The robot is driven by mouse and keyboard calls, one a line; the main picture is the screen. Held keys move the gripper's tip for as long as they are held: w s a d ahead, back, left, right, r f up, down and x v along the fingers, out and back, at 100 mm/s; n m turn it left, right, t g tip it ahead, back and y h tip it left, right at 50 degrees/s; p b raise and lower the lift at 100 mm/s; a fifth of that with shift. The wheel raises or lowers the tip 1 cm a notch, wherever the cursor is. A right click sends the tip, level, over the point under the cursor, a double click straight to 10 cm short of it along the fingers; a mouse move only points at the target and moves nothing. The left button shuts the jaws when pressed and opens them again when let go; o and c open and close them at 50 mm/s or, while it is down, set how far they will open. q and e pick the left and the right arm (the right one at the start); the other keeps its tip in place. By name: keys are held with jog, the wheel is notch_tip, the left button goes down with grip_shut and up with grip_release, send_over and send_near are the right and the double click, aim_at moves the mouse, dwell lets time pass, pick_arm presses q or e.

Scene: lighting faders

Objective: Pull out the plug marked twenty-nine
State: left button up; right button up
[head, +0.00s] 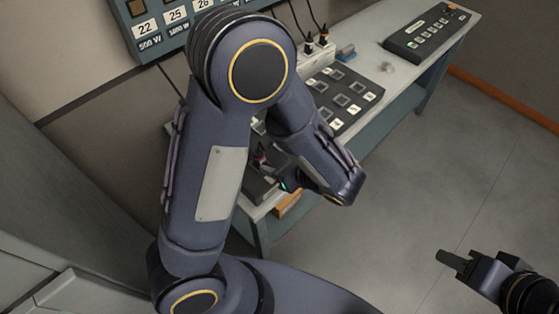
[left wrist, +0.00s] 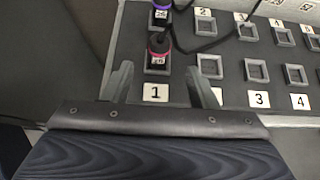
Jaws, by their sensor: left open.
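A dark plug with a red band (left wrist: 158,50) stands in the socket above the "1" label on a dark socket panel (left wrist: 226,92). Its small white tag is too blurred to read surely. In the left wrist view my left gripper (left wrist: 160,68) is open, with one finger on each side of this plug's socket and the plug between and slightly beyond the tips. A second plug with a purple band (left wrist: 161,14) stands in the socket behind. In the head view my left arm hides much of the panel. My right gripper (head: 453,261) is over the floor, far from the panel.
Dark cables run from the plugs across the panel. Several empty square sockets, one of them (left wrist: 210,66), lie to the right. A numbered wall panel (head: 160,58) hangs behind.

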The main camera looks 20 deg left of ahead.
aim_at(263, 157)
pick_arm(q)
jog(key=b+x, duration=0.2)
jog(key=x, duration=0.3)
jog(key=shift+f, duration=0.2)
jog(key=shift+b+x, duration=0.55)
jog(key=shift+x, duration=0.45)
jog(key=shift+r, duration=0.15)
jog(key=c, duration=1)
jog(key=shift+c, duration=0.2)
jog(key=shift+r, duration=0.1)
jog(key=shift+r+p, duration=1.95)
jog(key=shift+r, duration=0.3)
